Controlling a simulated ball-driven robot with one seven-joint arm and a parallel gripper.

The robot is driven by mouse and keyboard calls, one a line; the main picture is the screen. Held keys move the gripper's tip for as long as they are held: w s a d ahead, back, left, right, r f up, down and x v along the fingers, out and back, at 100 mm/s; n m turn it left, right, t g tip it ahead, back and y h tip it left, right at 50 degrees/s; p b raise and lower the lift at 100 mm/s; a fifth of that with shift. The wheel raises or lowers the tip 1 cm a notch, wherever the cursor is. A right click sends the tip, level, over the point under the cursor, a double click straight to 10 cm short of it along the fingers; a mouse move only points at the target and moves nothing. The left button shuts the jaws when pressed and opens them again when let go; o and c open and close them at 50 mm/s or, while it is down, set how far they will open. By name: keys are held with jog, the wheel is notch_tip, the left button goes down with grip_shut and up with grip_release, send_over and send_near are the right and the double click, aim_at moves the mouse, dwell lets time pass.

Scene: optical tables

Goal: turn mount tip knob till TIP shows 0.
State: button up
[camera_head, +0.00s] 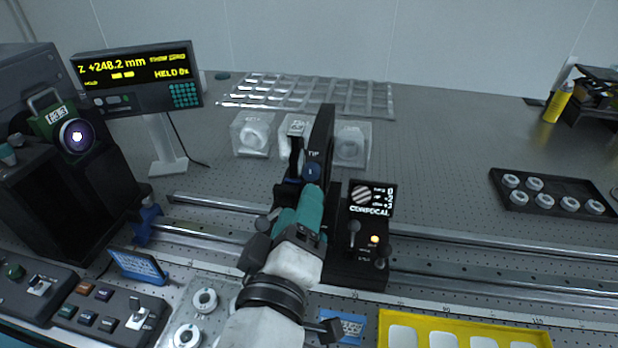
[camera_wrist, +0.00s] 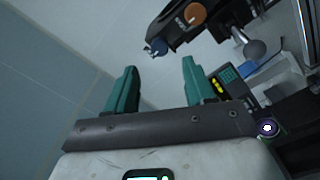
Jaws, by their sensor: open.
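The black mount (camera_head: 322,135) stands upright on the rail bench in the head view. A small dark blue knob (camera_head: 312,172) sits on its near face under the lettering TIP. My teal gripper (camera_head: 312,190) is just on the near side of that knob. In the wrist view my two fingers (camera_wrist: 158,70) are apart with nothing between them. The blue knob (camera_wrist: 155,47) shows just beyond the fingertips, apart from them. A small dark screen (camera_head: 372,198) marked CONFOCAL stands to the right; its small lines of figures are hard to read.
An orange knob (camera_wrist: 193,15) and a grey ball-ended lever (camera_wrist: 254,49) lie right of the blue knob in the wrist view. Clear boxes (camera_head: 352,143) stand behind the mount. A yellow tray (camera_head: 464,333) and a black tray (camera_head: 553,193) lie to the right.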

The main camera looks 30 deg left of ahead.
aim_at(310, 177)
jog(key=p+x, duration=0.1)
jog(key=x, duration=0.6)
jog(key=shift+w+f, duration=0.1)
jog(key=shift+c, duration=0.2)
grip_shut()
jog(key=shift+f+m+b, duration=0.15)
jog(key=shift+m+b, duration=0.25)
jog(key=shift+b, duration=0.25)
jog(key=shift+f+m+b, duration=0.1)
jog(key=shift+m+b, duration=0.4)
jog(key=shift+b, duration=0.25)
jog(key=m+b, duration=0.3)
jog(key=b, duration=0.1)
jog(key=shift+m, duration=0.3)
jog(key=m+b, duration=0.4)
jog(key=shift+m+b, duration=1)
jog(key=shift+m, duration=0.3)
